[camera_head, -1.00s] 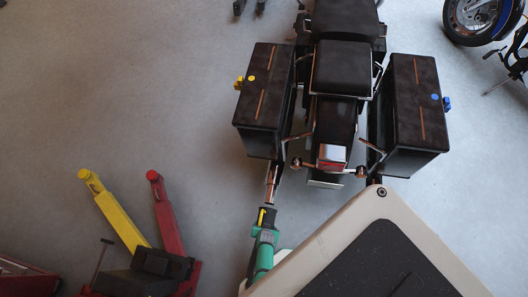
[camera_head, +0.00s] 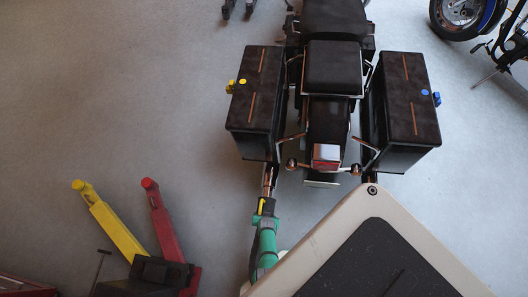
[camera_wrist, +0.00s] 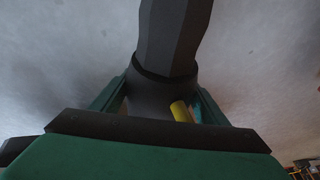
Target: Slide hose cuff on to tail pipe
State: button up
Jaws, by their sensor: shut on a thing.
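The chrome tail pipe (camera_head: 267,180) points back from under the motorcycle's left pannier. The dark hose cuff (camera_head: 263,208), with a yellow mark, is in line with it and meets its rear end in the head view. I cannot tell how far the cuff is around the pipe. My green gripper (camera_head: 266,220) is shut on the cuff from behind. In the wrist view my gripper (camera_wrist: 160,105) has its fingers on both sides of the flared dark cuff (camera_wrist: 145,103). A dark grey hose-like length (camera_wrist: 172,35) runs up from it. The pipe's opening is hidden.
The motorcycle (camera_head: 328,120) has wide panniers on its left (camera_head: 252,95) and right (camera_head: 403,95). A lift with yellow (camera_head: 110,222) and red (camera_head: 163,225) arms stands at lower left. Another motorcycle (camera_head: 465,15) is at upper right.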

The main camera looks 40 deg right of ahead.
aim_at(266, 208)
jog(key=shift+w+d, duration=1.8)
jog(key=shift+d, duration=0.3)
jog(key=shift+d, duration=0.1)
jog(key=o, duration=1.5)
jog(key=shift+s+a+r, duration=0.1)
jog(key=shift+a+r, duration=0.05)
jog(key=shift+a, duration=0.05)
jog(key=shift+s+a+r, duration=0.15)
jog(key=shift+r, duration=0.25)
jog(key=shift+v, duration=4.75)
